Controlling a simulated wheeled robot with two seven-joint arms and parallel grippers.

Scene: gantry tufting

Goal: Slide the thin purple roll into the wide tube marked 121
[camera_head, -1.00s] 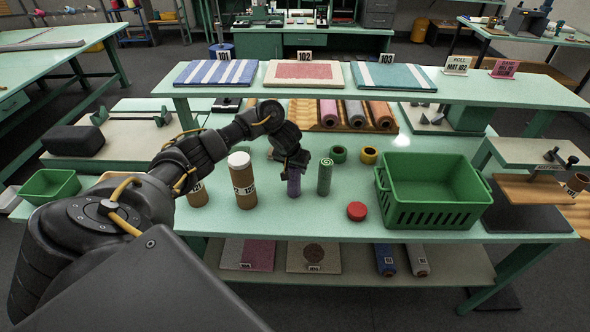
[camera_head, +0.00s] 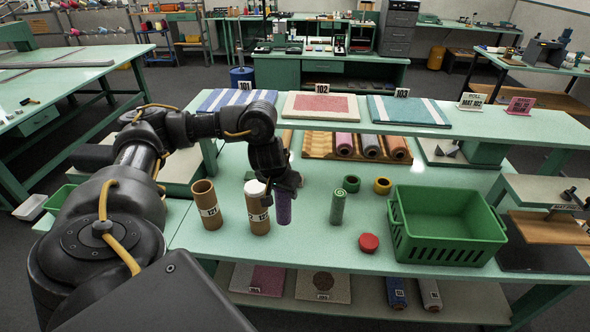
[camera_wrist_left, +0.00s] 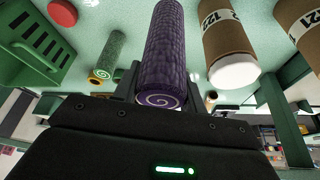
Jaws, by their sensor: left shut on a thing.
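The thin purple roll (camera_head: 284,208) stands upright in my left gripper (camera_head: 284,186), which is shut around its upper part. In the left wrist view the roll (camera_wrist_left: 166,50) shows its spiral end close to the gripper. I cannot tell whether its lower end touches the table. The wide brown tube marked 121 (camera_head: 206,204) stands upright at the left with its top open. A similar brown tube with a white cap (camera_head: 257,212) stands between it and the roll, close to the roll. My right gripper is out of view.
A thin green roll (camera_head: 338,207) stands to the right of the purple one. A red disc (camera_head: 369,243) and a green basket (camera_head: 447,252) lie further right. Green (camera_head: 351,183) and yellow (camera_head: 383,186) rings sit behind. A raised shelf (camera_head: 330,120) spans the back.

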